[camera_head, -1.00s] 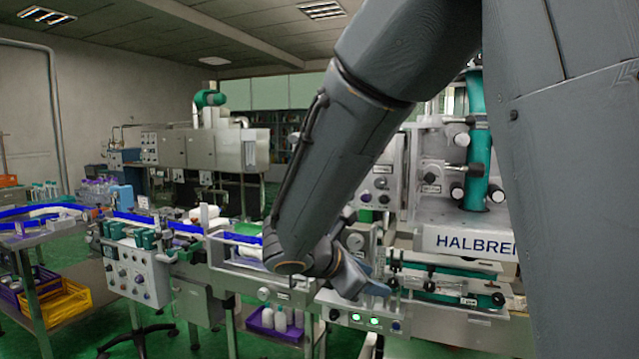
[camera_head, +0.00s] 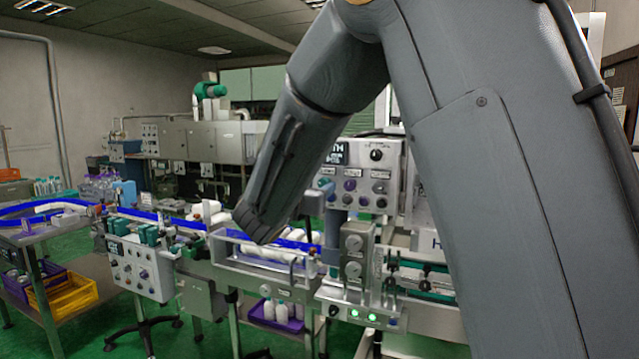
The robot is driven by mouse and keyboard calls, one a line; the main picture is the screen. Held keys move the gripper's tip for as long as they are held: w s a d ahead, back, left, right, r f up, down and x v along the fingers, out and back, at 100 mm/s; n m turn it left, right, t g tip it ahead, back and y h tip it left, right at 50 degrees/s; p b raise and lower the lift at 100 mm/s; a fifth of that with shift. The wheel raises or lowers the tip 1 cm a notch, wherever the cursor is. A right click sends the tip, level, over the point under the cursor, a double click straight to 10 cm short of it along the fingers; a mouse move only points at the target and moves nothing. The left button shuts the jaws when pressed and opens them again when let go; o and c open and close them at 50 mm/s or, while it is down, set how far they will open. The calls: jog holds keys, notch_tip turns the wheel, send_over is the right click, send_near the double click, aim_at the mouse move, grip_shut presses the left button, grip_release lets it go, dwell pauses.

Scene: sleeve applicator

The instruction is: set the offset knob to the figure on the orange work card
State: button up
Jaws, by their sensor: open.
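My arm (camera_head: 307,120) crosses the upper middle and right of the view. Its lower end hangs in front of the railed conveyor section; my gripper is not visible. A grey control panel (camera_head: 397,172) stands just right of the forearm, with a dark display (camera_head: 337,150), a black knob (camera_head: 377,155) at the top and several smaller knobs below. A second panel (camera_head: 138,272) with knobs stands at the left of the line. Labels are too small to read, so I cannot tell which is the offset knob. I cannot make out an orange work card.
A railed conveyor section (camera_head: 262,268) holds white bottles. A bracket with two round dials (camera_head: 354,255) and green-lit buttons (camera_head: 371,318) stand to its right. A purple crate (camera_head: 283,323) is underneath. Yellow crate (camera_head: 72,296) and cart (camera_head: 42,237) are at left. Green floor shows in front.

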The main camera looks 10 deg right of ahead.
jog(key=shift+w+d, duration=0.4)
jog(key=shift+w, duration=0.05)
grip_shut()
jog(key=shift+f+m+b, duration=0.1)
jog(key=shift+m+b, duration=0.2)
jog(key=shift+b, duration=0.15)
